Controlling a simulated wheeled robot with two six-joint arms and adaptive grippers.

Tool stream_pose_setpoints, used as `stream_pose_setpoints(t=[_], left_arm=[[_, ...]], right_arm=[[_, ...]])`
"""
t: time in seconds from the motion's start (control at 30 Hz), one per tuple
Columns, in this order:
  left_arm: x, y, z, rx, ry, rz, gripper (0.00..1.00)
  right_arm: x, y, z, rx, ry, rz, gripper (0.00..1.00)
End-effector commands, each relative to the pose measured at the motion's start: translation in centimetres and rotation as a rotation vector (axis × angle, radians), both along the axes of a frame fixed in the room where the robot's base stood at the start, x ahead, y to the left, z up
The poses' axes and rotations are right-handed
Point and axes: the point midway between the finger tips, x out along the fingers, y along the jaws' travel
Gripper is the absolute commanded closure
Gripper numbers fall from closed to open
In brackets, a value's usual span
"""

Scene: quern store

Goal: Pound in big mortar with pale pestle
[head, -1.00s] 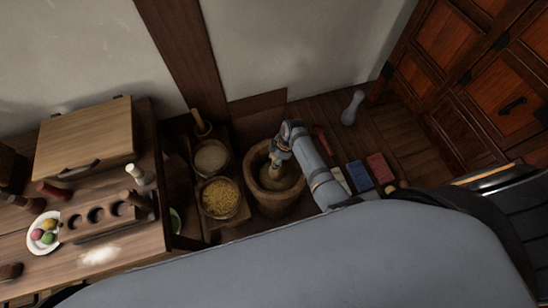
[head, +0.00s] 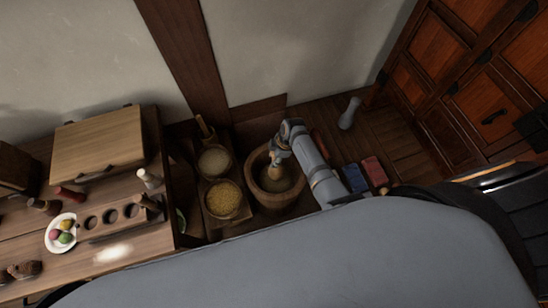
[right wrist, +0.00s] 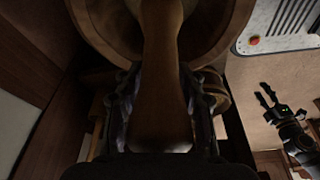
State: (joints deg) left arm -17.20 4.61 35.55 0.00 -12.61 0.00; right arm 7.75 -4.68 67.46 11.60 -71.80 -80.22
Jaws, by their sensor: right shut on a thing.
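The big wooden mortar (head: 270,203) stands on the floor in the middle of the head view, with a pale mass inside. My right gripper (head: 278,157) is over its mouth, shut on the pale wooden pestle (head: 275,172). The pestle points down into the mortar; whether its lower end touches the contents cannot be told. In the right wrist view the pestle (right wrist: 161,85) runs between my fingers towards the round mortar rim (right wrist: 228,35). My left gripper (right wrist: 268,96) shows small at the right of the right wrist view, its fingers apart and empty.
Baskets of yellow grain (head: 223,199) and paler grain (head: 214,162) stand just left of the mortar. A table (head: 150,245) with a wooden box (head: 98,143) is further left.

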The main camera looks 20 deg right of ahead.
Motion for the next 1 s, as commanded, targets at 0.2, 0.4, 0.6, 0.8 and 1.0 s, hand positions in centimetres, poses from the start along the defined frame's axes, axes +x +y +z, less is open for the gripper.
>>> stream_pose_setpoints(t=[0.2, 0.4, 0.6, 0.8, 1.0], left_arm=[[0.0, 0.0, 2.5, 0.000, 0.000, 0.000, 0.54], [0.0, 0.0, 2.1, 0.000, 0.000, 0.000, 0.54], [0.0, 0.0, -0.7, 0.000, 0.000, 0.000, 0.54], [0.0, 0.0, -3.6, 0.000, 0.000, 0.000, 0.54], [0.0, -0.1, -3.2, -0.001, 0.000, 0.000, 0.54]], right_arm=[[0.0, 0.0, 2.4, 0.001, -0.001, 0.000, 1.00], [0.1, 0.0, 2.0, 0.001, -0.001, 0.000, 1.00], [0.0, 0.0, -1.5, 0.000, 0.001, 0.000, 1.00], [0.1, 0.0, -5.3, 0.000, -0.002, 0.000, 1.00], [0.1, 0.0, -5.0, 0.000, -0.002, 0.000, 1.00]])
